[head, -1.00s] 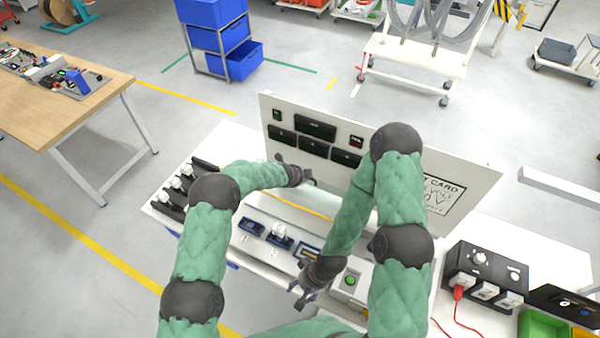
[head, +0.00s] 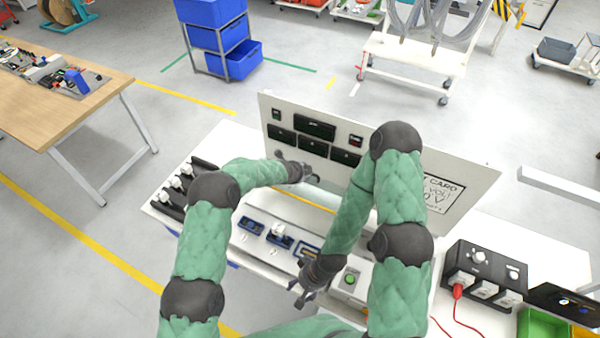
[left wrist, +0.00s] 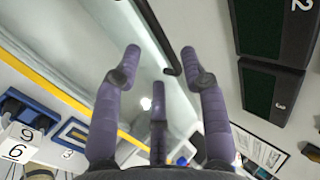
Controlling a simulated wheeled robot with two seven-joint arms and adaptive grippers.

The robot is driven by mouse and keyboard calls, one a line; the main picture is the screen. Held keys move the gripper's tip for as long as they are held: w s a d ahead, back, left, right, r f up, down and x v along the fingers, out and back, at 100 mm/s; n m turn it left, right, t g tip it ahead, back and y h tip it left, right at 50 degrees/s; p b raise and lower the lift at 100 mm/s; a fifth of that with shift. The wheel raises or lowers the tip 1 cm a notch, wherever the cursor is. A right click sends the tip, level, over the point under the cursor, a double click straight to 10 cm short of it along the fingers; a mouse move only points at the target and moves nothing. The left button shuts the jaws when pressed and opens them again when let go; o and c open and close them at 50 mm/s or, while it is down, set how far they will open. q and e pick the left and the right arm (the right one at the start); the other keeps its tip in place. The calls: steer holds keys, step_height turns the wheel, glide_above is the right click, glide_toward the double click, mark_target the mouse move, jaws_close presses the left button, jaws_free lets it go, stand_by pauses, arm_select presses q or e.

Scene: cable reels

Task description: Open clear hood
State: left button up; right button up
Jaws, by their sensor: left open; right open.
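The clear hood is hard to make out. A pale, see-through surface (left wrist: 185,105) behind the fingers in the left wrist view may be part of it. A thin dark bar with a hooked end (left wrist: 160,40) runs down between the fingertips there; I cannot tell whether they touch it. My left gripper (head: 312,174) is open in front of the upright panel, above the bench; its spread fingers (left wrist: 160,62) fill the middle of the wrist view. My right gripper (head: 298,293) is open and empty, low over the bench front, left of a green button box (head: 350,281).
The white upright panel (head: 470,180) with black label plates stands behind both arms. Blue-framed sockets (head: 251,226) sit on the bench, with a yellow strip (head: 305,201) behind. A black socket box (head: 485,270) with a red cable is at right. My right arm hides the panel's middle.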

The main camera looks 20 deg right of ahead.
arm_select(q)
steer(key=shift+a, duration=0.1)
steer(key=shift+v, duration=1.2)
steer(key=v, duration=0.9)
steer(key=shift+r, duration=0.35)
steer(key=shift+s, duration=0.15)
